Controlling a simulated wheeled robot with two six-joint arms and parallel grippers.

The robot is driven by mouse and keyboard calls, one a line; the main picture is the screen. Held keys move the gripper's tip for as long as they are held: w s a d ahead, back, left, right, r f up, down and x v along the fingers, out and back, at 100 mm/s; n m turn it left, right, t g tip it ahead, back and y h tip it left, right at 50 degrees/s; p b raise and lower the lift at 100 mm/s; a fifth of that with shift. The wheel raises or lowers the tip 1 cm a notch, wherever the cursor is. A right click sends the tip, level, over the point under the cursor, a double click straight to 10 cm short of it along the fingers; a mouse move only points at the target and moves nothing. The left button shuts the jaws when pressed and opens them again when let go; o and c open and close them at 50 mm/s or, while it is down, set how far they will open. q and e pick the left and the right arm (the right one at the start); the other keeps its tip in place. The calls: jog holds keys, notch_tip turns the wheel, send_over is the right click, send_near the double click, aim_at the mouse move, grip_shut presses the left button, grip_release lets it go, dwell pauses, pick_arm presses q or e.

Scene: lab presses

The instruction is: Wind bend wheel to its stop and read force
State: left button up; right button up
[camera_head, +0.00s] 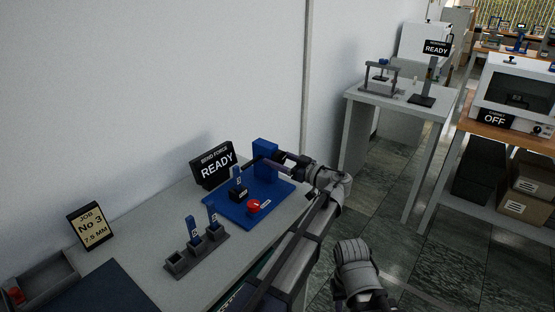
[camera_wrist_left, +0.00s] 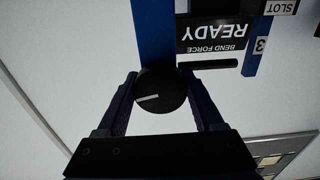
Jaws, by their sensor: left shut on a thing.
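The bend wheel (camera_wrist_left: 160,92), a black round knob with a white line, lies between the fingers of my left gripper (camera_wrist_left: 160,74) in the left wrist view. The fingers are closed on its two sides. The white line points left and slightly down there. In the head view my left gripper (camera_head: 281,166) is at the blue upright (camera_head: 265,149) of the bend rig, and the wheel is hidden. The bend force display (camera_head: 215,166) reads READY, with no number. A blue strip marked 3 (camera_head: 237,173) stands in the rig's black holder (camera_head: 239,194). My right gripper is not in view.
The rig's blue base (camera_head: 225,210) carries a red button (camera_head: 253,206). A grey rack (camera_head: 180,265) with blue strips stands in front. The job card (camera_head: 90,225) reads No 3, 7.5 MM. A grey tray (camera_head: 55,275) is at left. Another bench (camera_head: 400,105) stands behind, right.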

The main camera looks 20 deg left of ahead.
pick_arm(q)
jog(key=shift+m, duration=1.4)
jog(key=o, duration=1.4)
